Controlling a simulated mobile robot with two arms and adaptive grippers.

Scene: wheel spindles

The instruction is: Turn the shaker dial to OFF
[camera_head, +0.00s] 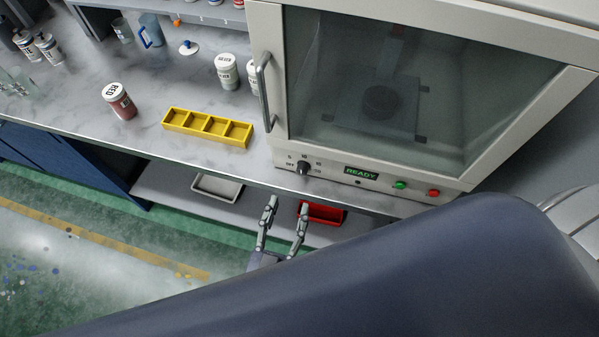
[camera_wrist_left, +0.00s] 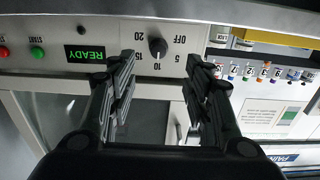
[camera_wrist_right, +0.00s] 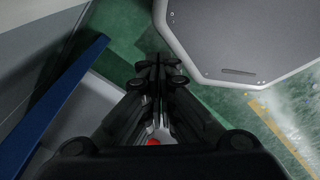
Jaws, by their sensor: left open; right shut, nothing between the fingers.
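The shaker dial (camera_head: 304,168) is a dark round knob on the light front panel of the shaker cabinet (camera_head: 268,12), below its window. In the left wrist view the dial (camera_wrist_left: 158,47) shows upside down, with OFF, 5, 10, 15 and 20 around it. Its light mark appears to point towards 10. My left gripper (camera_head: 288,204) is open and empty, in front of and below the dial. In the left wrist view its fingers (camera_wrist_left: 160,60) lie either side of the dial, apart from it. My right gripper (camera_wrist_right: 158,62) is shut and empty, over the floor.
A green READY display (camera_head: 361,172), a green button (camera_head: 400,185) and a red button (camera_head: 433,192) lie right of the dial. A yellow divided tray (camera_head: 207,128) and a RED jar (camera_head: 120,102) stand on the counter. A red tray (camera_head: 322,213) is on the shelf below.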

